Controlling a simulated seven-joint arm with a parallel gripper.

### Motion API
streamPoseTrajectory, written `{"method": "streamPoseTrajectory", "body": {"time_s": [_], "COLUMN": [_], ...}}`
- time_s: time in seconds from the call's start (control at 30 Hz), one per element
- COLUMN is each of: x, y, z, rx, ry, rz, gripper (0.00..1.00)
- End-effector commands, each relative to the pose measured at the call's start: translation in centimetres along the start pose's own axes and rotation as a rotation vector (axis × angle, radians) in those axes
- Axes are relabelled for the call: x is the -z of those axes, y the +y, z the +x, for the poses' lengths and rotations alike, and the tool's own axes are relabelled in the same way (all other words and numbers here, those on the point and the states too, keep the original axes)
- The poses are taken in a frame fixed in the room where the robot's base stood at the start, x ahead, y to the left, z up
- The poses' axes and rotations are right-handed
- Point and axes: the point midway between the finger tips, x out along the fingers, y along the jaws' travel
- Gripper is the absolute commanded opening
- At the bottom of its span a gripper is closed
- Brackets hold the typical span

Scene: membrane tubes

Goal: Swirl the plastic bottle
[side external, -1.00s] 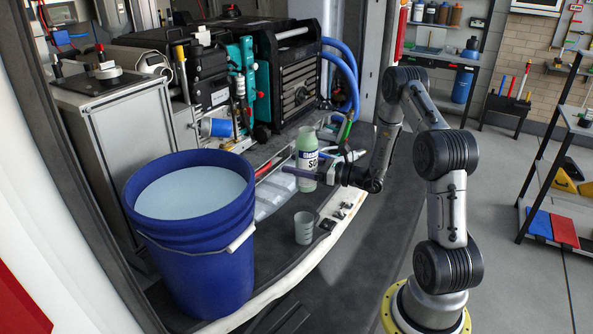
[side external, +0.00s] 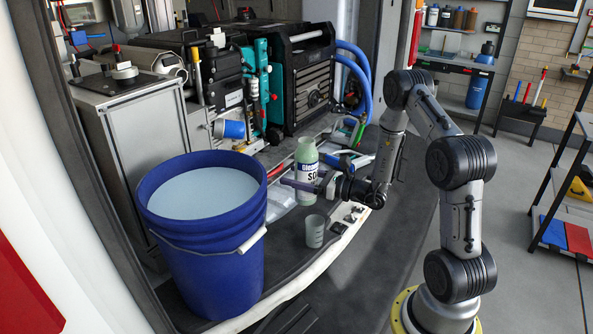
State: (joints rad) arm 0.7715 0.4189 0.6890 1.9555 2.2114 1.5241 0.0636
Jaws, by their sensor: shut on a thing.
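The plastic bottle (side external: 307,160) is pale green with a white and blue label and stands about upright near the middle of the side view. My gripper (side external: 302,187) reaches it from the right at the lower label. Its dark fingers cross the bottle and are shut on it, hiding part of the label. I cannot tell whether the bottle's base touches the bench or is slightly raised.
A grey cup (side external: 315,231) stands just in front of the bottle, near the bench edge. A large blue bucket (side external: 205,250) of pale liquid stands at left. Machines and a black case (side external: 300,85) fill the back. Small parts (side external: 347,218) lie right of the cup.

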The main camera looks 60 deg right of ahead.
Motion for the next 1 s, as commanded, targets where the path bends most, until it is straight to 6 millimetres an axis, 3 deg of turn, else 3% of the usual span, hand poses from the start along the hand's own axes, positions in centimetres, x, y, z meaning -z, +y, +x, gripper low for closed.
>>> {"method": "streamPoseTrajectory", "body": {"time_s": [0.43, 0.8, 1.0], "x": [-0.1, -0.1, -0.1], "y": [-2.2, -6.0, -4.7], "z": [-4.1, -1.8, 0.3], "rx": [0.002, 0.000, -0.006], "ry": [-0.002, -0.002, -0.001], "rz": [-0.002, -0.003, -0.002], "gripper": [0.05, 0.05, 0.05]}}
